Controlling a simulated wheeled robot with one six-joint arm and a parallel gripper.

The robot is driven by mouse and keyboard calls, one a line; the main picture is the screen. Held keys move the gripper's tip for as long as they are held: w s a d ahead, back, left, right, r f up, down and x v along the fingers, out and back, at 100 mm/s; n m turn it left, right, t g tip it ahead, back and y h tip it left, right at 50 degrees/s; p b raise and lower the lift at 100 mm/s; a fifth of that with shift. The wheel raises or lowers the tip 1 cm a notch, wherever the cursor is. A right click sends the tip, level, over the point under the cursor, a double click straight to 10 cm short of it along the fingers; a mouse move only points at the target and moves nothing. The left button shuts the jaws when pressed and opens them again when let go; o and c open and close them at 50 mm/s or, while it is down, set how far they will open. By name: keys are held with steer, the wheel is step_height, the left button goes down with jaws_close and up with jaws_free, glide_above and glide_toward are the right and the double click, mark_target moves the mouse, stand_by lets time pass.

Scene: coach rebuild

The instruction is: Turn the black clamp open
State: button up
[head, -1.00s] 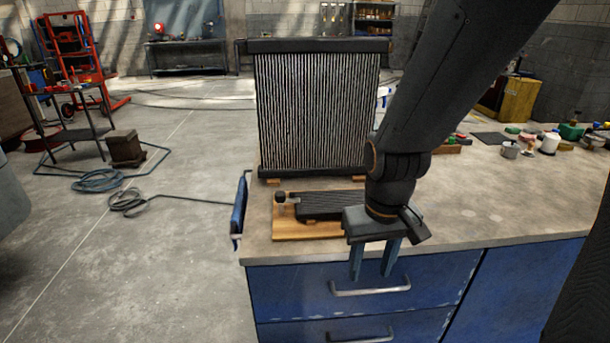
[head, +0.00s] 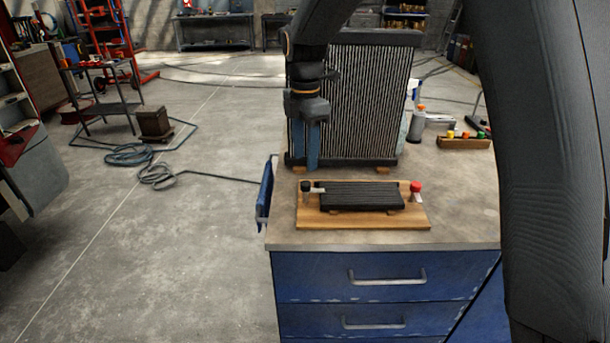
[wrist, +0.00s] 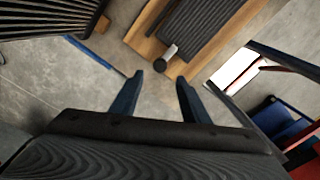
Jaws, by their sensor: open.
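The black clamp (head: 306,186) has a dark round knob and a pale metal part. It sits at the left end of a black ribbed block (head: 360,195) on a wooden board (head: 310,218). The clamp also shows in the wrist view (wrist: 166,53), just beyond my fingertips. A red-knobbed clamp (head: 416,187) sits at the block's right end. My gripper (head: 312,165) points down above and behind the black clamp, apart from it. In the wrist view my gripper (wrist: 159,79) is open, with two blue fingers spread and nothing between them.
A tall finned radiator (head: 365,100) stands close behind my gripper. A blue object (head: 265,195) hangs at the bench's left edge. A spray bottle (head: 417,125) and a small wooden tray (head: 465,143) stand at the back right. Bench top right of the board is clear.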

mark_target(305, 183)
step_height(305, 183, down, 8)
steer(key=shift+r+p, duration=0.2)
steer(key=shift+p, duration=0.9)
steer(key=c, duration=1.1)
